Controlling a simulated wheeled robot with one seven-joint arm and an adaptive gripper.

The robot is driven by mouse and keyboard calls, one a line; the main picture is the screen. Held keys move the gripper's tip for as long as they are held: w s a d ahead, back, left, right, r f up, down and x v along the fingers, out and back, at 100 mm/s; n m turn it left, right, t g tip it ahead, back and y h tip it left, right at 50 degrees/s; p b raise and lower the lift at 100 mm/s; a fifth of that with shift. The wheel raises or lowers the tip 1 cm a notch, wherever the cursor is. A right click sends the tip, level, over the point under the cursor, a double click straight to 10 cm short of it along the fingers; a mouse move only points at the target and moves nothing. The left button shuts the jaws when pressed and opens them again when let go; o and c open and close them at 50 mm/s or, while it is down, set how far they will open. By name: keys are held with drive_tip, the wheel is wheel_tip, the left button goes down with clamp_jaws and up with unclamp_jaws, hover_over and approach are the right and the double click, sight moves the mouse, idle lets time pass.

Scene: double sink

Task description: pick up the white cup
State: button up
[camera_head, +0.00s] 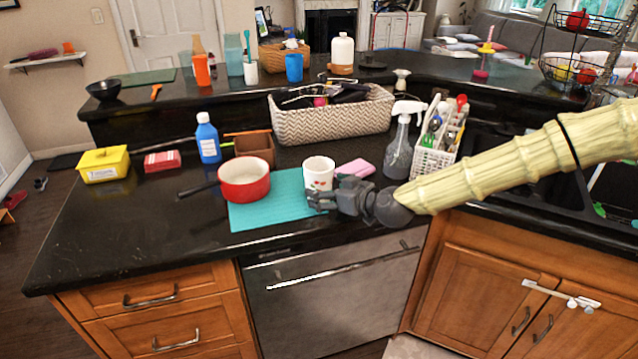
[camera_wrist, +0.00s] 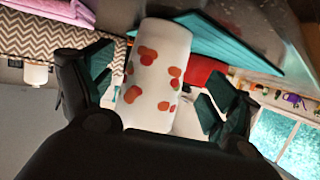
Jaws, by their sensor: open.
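The white cup (camera_head: 318,172) with red spots stands upright at the back right edge of a teal mat (camera_head: 264,211) on the black counter. In the wrist view the cup (camera_wrist: 157,80) lies between the two fingers of my gripper (camera_wrist: 157,92). The fingers are spread, with one on each side of the cup. In the head view my gripper (camera_head: 322,198) reaches in from the right, low in front of the cup, and hides part of its base. I cannot tell if a finger touches the cup.
A red pot (camera_head: 244,183) sits just left of the cup. A pink sponge (camera_head: 355,168) lies right behind my gripper. A spray bottle (camera_head: 400,145) and white utensil basket (camera_head: 436,155) stand to the right; a woven basket (camera_head: 330,122) is behind. The counter's front left is clear.

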sight(319, 187)
drive_tip(key=shift+p+x, duration=0.6)
drive_tip(key=shift+x, duration=1.65)
drive_tip(key=shift+d, duration=0.15)
drive_tip(key=shift+w, duration=0.1)
drive_tip(key=c, duration=1.3)
